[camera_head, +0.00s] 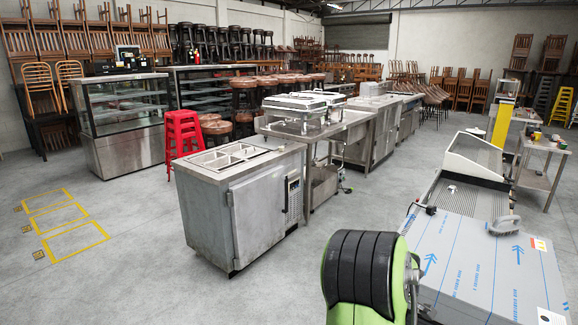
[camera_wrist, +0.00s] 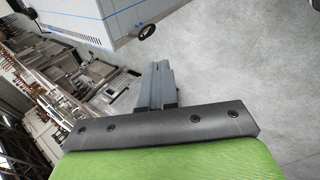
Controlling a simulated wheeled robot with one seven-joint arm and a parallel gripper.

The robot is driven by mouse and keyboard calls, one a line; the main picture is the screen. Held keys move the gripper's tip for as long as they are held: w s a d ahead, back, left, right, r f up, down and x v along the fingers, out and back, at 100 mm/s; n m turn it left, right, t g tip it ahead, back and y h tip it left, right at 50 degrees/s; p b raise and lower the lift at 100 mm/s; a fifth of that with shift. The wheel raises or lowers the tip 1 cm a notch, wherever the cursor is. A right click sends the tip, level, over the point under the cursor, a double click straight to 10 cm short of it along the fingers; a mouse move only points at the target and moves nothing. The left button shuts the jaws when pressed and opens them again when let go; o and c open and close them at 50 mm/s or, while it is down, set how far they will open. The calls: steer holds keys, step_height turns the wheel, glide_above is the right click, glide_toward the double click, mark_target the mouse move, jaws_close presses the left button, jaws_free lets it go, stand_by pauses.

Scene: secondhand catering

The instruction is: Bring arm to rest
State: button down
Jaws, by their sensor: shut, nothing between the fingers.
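My gripper (camera_wrist: 159,88) shows in the wrist view, its two grey fingers together and nothing between them. It points out over bare concrete floor, apart from any object. In the head view my arm, green and black, stands at the bottom centre right, in front of the blue-filmed steel counter. The gripper's fingers cannot be made out in the head view.
The steel counter with blue film (camera_head: 480,265) is close at the right, with a brush-like item (camera_head: 504,225) on it. A steel prep fridge (camera_head: 240,200) stands left of centre. Red stools (camera_head: 183,135) are behind it.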

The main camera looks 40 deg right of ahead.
steer(key=w+a+r+m+t+y, duration=0.1)
steer(key=w+a+r, duration=0.15)
steer(key=a, duration=0.45)
steer(key=w+a+r+t+y, duration=0.1)
steer(key=a+r, duration=0.3)
steer(key=a, duration=0.3)
steer(key=w+a+r+m+t+y, duration=0.1)
steer(key=w+a+r, duration=0.1)
steer(key=a+r, duration=0.35)
steer(key=s+a+r+m+y, duration=0.1)
steer(key=s+a, duration=0.5)
steer(key=a, duration=0.4)
steer(key=s+a+r+m+y, duration=0.1)
steer(key=s+a, duration=0.6)
steer(key=a, duration=0.3)
steer(key=shift+s+a+m+g+y+p, duration=0.15)
steer(key=shift+a+m+g+y+p, duration=0.25)
